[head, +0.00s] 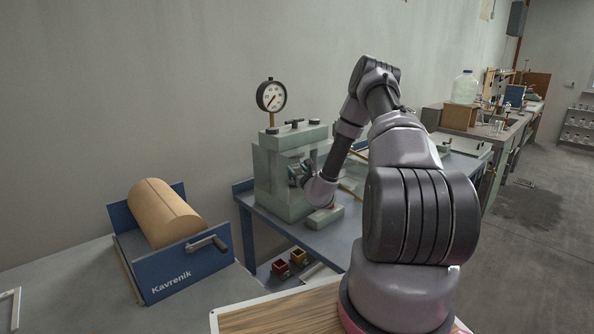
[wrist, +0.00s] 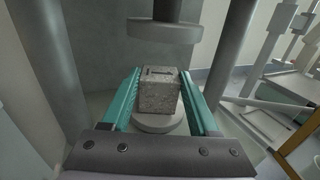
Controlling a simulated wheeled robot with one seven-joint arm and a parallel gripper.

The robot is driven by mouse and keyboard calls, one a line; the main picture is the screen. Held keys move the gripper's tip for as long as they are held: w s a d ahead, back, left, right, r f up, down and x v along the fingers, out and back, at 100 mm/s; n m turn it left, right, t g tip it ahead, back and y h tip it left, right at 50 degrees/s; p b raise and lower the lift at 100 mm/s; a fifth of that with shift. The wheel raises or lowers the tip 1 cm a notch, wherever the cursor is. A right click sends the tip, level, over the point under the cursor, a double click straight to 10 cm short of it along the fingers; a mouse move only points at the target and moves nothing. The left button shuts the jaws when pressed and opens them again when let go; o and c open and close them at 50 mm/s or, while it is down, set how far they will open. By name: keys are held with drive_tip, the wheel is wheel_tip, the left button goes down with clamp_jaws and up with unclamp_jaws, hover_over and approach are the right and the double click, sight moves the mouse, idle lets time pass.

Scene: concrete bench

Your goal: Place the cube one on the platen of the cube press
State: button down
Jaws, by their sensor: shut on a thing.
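The cube press (head: 275,180) is a pale green machine with a dial gauge (head: 271,96) on top, on the blue bench. My gripper (head: 298,174) reaches into its opening. In the wrist view, the two teal fingers of my gripper (wrist: 161,84) are shut on cube one (wrist: 158,98), a rough grey concrete block with a dark mark on its top. The round lower platen (wrist: 160,124) lies directly under the cube, and I cannot tell whether they touch. The upper platen (wrist: 163,30) hangs above and beyond it, with a gap. The cube is hidden in the head view.
Steel columns (wrist: 230,45) of the press stand close on both sides of my gripper. A pale green block (head: 326,217) sits on the blue bench (head: 318,240) in front of the press. A blue Kavrenik device with a tan drum (head: 162,212) stands at left.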

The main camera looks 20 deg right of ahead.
drive_tip(key=shift+c, duration=0.7)
unclamp_jaws()
drive_tip(key=shift+f, duration=0.1)
drive_tip(key=shift+s, duration=0.2)
drive_tip(key=s, duration=1.1)
drive_tip(key=shift+s, duration=0.35)
